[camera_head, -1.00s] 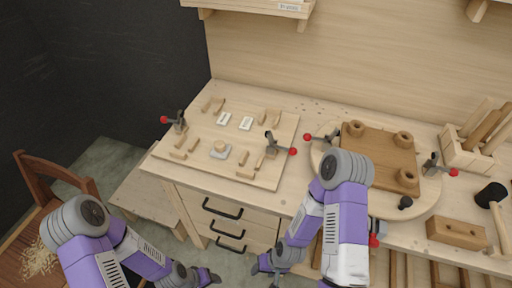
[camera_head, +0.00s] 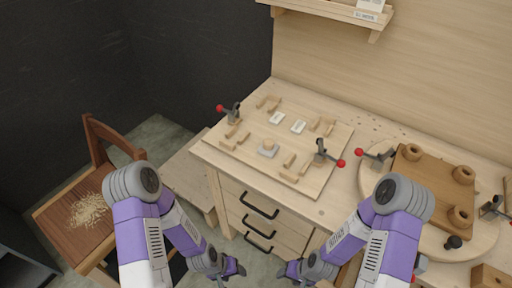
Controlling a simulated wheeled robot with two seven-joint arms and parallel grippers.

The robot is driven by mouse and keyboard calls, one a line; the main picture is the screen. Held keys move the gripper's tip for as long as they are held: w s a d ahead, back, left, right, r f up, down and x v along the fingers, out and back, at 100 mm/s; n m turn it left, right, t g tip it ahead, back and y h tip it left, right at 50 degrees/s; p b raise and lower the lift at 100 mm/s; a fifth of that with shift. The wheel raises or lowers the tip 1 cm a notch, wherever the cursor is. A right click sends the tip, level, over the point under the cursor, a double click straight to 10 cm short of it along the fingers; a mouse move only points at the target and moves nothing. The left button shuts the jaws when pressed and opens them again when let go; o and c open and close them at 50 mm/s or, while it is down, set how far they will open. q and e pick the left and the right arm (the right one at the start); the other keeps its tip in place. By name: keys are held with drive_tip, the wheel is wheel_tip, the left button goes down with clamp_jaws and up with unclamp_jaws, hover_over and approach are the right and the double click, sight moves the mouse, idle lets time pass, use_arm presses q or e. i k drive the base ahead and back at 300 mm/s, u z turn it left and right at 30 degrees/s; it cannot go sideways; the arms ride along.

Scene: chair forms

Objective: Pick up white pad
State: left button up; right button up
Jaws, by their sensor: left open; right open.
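Two small white pads lie on the light wooden board (camera_head: 230,152) on the workbench: a left white pad (camera_head: 277,118) and a right white pad (camera_head: 298,127). Both lie flat near the board's middle, among small wooden blocks. My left gripper (camera_head: 228,275) is low in front of the bench drawers, open and empty, well apart from the pads. My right gripper (camera_head: 290,272) is also low in front of the bench, open and empty. Its fingers are small and partly cut off by the lower edge.
Red-tipped toggle clamps (camera_head: 232,112) (camera_head: 325,155) stand at the board's edges. A brown block with pegs (camera_head: 430,180) sits on the right. A wooden chair (camera_head: 75,205) with shavings stands at left.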

sight(268, 148)
drive_tip(key=k, duration=0.5)
drive_tip(key=u, duration=1.5)
drive_tip(key=i, duration=1.2)
drive_tip(key=z, duration=1.95)
